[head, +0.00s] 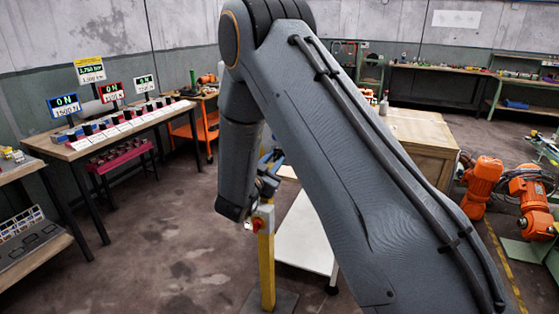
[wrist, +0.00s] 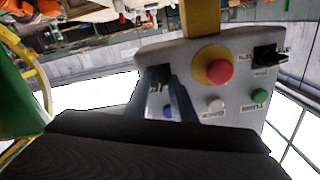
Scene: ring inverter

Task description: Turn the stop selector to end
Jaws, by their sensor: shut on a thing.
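A grey control box (wrist: 232,100) fills the middle of the wrist view and appears upside down. It carries a red mushroom button (wrist: 219,71) on a yellow ring, a white button (wrist: 216,104), a green button (wrist: 259,96) and a black selector (wrist: 268,58) at the right. My gripper (wrist: 163,90) is at the box's left part, its fingers shut around a second dark selector knob (wrist: 157,73), mostly hidden between them. The labels are too blurred to read surely. In the head view, the box (head: 264,216) sits on a yellow post, with my gripper (head: 268,172) at it.
The yellow post (head: 267,265) stands on the floor with a white-topped cart (head: 305,235) close behind it. A bench (head: 120,125) with displays is at the left. Orange robot arms (head: 483,185) stand at the right. Open floor lies left of the post.

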